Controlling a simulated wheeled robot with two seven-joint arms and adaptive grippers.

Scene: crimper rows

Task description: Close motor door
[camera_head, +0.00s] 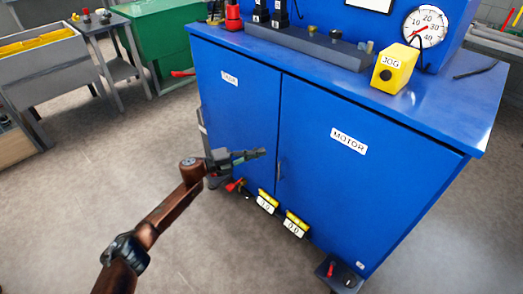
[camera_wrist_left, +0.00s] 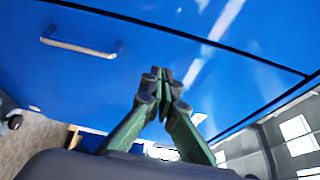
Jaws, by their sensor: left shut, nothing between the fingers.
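The motor door (camera_head: 345,185) is the right-hand blue door of the cabinet, with a white MOTOR label (camera_head: 348,141). It looks flush with the cabinet front; I see no clear gap. Its slim handle (camera_head: 279,170) is near its left edge. My left gripper (camera_head: 262,152) is shut and empty, in front of the doors near the seam between them. In the left wrist view the closed fingertips (camera_wrist_left: 164,76) point at a blue panel (camera_wrist_left: 110,85) with a metal handle (camera_wrist_left: 82,48) to their left. Whether they touch it I cannot tell. My right gripper is out of view.
The left door (camera_head: 235,120) also looks shut. Yellow-labelled items (camera_head: 296,223) hang low in front of the cabinet. A yellow JOG box (camera_head: 394,68) and a gauge (camera_head: 425,27) are on top. A grey cart (camera_head: 108,50) stands at the left.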

